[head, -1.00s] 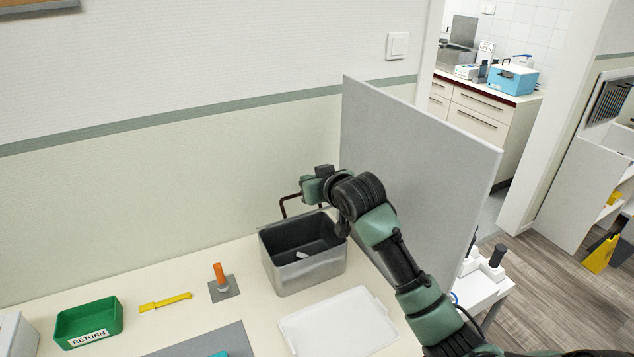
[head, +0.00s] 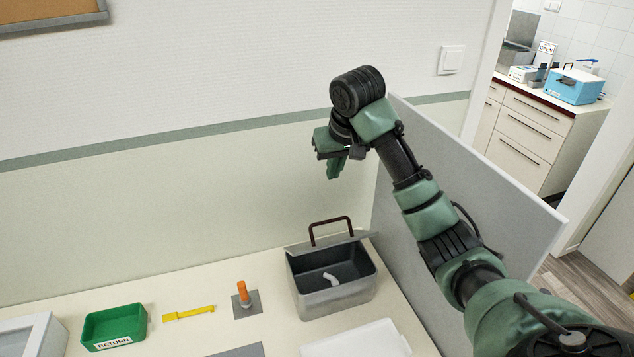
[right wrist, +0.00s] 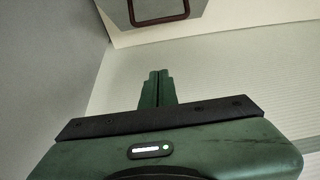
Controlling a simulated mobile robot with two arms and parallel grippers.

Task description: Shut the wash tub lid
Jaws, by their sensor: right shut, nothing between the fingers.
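The wash tub (head: 335,298) is a grey metal box on the counter, its dark inside showing with a small white piece in it. Its grey lid (head: 350,243) stands open at the back rim, seen nearly edge-on, with a dark brown handle (head: 330,221) on it. My right gripper (head: 334,174) is shut and empty, well above the tub and clear of the handle. In the right wrist view my gripper's closed fingers (right wrist: 157,88) point toward the wall, and the handle (right wrist: 158,22) shows at the top edge. My left gripper is not in view.
A grey partition panel (head: 470,180) stands close at the right. A white tray (head: 362,342) lies in front of the tub. Left of the tub are an orange-handled item (head: 243,293), a yellow tool (head: 188,313) and a green RETURN bin (head: 115,328).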

